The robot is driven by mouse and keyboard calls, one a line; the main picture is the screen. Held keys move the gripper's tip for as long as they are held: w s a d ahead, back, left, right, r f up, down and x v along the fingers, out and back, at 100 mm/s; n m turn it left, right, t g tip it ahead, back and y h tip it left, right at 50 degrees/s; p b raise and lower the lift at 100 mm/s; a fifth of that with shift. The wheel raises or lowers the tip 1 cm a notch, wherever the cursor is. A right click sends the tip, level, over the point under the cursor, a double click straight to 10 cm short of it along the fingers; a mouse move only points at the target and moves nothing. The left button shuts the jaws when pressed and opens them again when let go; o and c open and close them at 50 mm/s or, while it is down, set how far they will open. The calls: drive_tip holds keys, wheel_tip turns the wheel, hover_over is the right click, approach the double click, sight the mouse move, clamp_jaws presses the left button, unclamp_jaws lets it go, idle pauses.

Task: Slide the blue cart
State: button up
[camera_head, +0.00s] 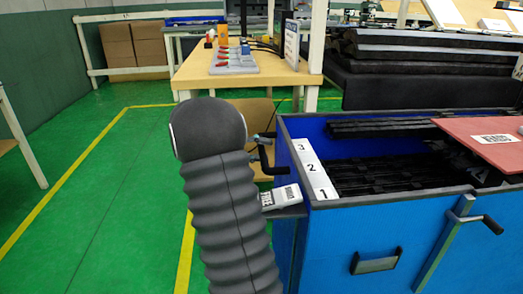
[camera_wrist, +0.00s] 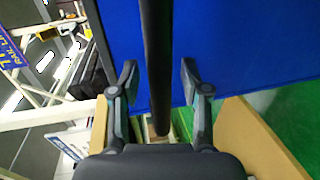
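The blue cart (camera_head: 345,250) stands at the right in the head view, an open-topped box with dark strips inside. Its blue side panel (camera_wrist: 240,40) fills the upper part of the wrist view. A black bar handle (camera_wrist: 155,40) runs down the wrist view in front of that panel. My gripper (camera_wrist: 157,80) is open, with one finger on each side of the bar and visible gaps between. In the head view my grey arm hides most of the gripper; a dark handle part (camera_head: 265,157) shows at the cart's left side.
White number labels (camera_head: 314,170) and a red board (camera_head: 490,137) lie on the cart's top. A wooden table (camera_head: 200,70) with small parts stands behind. Cardboard boxes (camera_head: 133,44) are at the back left. Green floor (camera_head: 110,190) with yellow lines is clear at the left.

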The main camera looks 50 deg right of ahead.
clamp_jaws()
drive_tip(key=shift+d, duration=0.1)
drive_tip(key=shift+b+x, duration=0.3)
drive_tip(key=shift+x, duration=0.6)
unclamp_jaws()
drive_tip(key=shift+r, duration=0.2)
drive_tip(key=shift+o, duration=1)
drive_tip(key=shift+w+a, duration=0.1)
drive_tip(key=shift+a, duration=0.15)
